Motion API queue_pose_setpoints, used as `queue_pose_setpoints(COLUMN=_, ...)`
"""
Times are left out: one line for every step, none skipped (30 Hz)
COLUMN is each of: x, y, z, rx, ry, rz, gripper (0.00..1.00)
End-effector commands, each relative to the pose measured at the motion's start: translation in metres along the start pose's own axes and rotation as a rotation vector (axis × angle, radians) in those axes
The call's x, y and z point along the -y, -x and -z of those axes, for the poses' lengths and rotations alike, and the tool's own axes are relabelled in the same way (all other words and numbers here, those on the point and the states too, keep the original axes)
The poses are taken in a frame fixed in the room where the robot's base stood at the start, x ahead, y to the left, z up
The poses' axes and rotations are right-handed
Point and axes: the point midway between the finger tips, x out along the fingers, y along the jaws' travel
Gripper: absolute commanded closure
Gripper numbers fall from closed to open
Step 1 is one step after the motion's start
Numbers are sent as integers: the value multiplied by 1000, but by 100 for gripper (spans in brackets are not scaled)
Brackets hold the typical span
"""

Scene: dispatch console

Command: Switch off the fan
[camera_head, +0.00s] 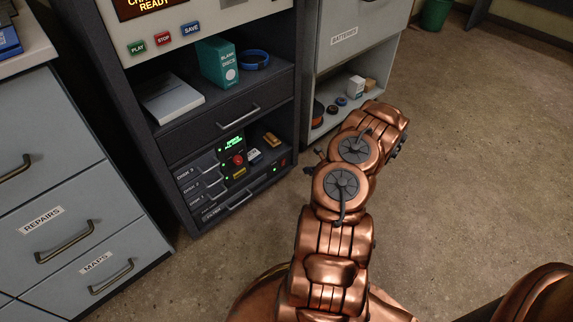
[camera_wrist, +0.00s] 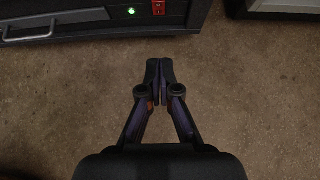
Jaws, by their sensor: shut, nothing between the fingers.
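A small red rocker switch (camera_head: 283,163) sits at the lower right of the dark console's front, close to the floor. It also shows at the top edge of the wrist view (camera_wrist: 159,8), beside a lit green lamp (camera_wrist: 131,12). No label naming the fan is readable, and I cannot tell the switch's position. My gripper (camera_wrist: 160,70) is shut and empty, over bare floor. Its fingertips point toward the console and are apart from the switch. In the head view my arm hides most of the gripper.
The console's disk bays (camera_head: 200,183) and a round red button (camera_head: 238,160) are left of the switch. A bottom drawer handle (camera_wrist: 28,33) juts out there. A grey cabinet (camera_head: 355,50) with an open lower shelf stands to the right. The floor (camera_head: 470,150) right of my arm is clear.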

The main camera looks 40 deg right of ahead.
Motion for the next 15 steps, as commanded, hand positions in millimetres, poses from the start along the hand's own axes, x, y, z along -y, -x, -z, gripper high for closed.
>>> queue_pose_setpoints(x=0, y=0, z=0, rx=0, ry=0, rz=0, gripper=100)
queue_pose_setpoints(x=0, y=0, z=0, rx=0, ry=0, rz=0, gripper=100)
queue_pose_setpoints(x=0, y=-1, z=0, rx=0, ry=0, rz=0, gripper=100)
queue_pose_setpoints(x=0, y=-2, z=1, rx=0, ry=0, rz=0, gripper=100)
queue_pose_setpoints(x=0, y=-3, z=1, rx=-1, ry=0, rz=-1, gripper=100)
queue_pose_setpoints(x=0, y=-6, z=1, rx=-1, ry=1, rz=-1, gripper=100)
queue_pose_setpoints(x=-1, y=-8, z=2, rx=-2, ry=1, rz=-2, gripper=100)
queue_pose_setpoints(x=-1, y=-11, z=2, rx=-2, ry=1, rz=-3, gripper=100)
queue_pose_setpoints(x=-1, y=-16, z=2, rx=-2, ry=1, rz=-3, gripper=100)
queue_pose_setpoints(x=-2, y=-20, z=3, rx=-3, ry=2, rz=-4, gripper=100)
queue_pose_setpoints(x=-3, y=-24, z=3, rx=-3, ry=3, rz=-6, gripper=100)
queue_pose_setpoints(x=-3, y=-31, z=3, rx=-2, ry=3, rz=-6, gripper=100)
queue_pose_setpoints(x=-2, y=-34, z=4, rx=-3, ry=3, rz=-5, gripper=100)
queue_pose_setpoints(x=-2, y=-39, z=4, rx=-4, ry=3, rz=-5, gripper=100)
queue_pose_setpoints(x=-2, y=-45, z=3, rx=-3, ry=5, rz=-5, gripper=100)
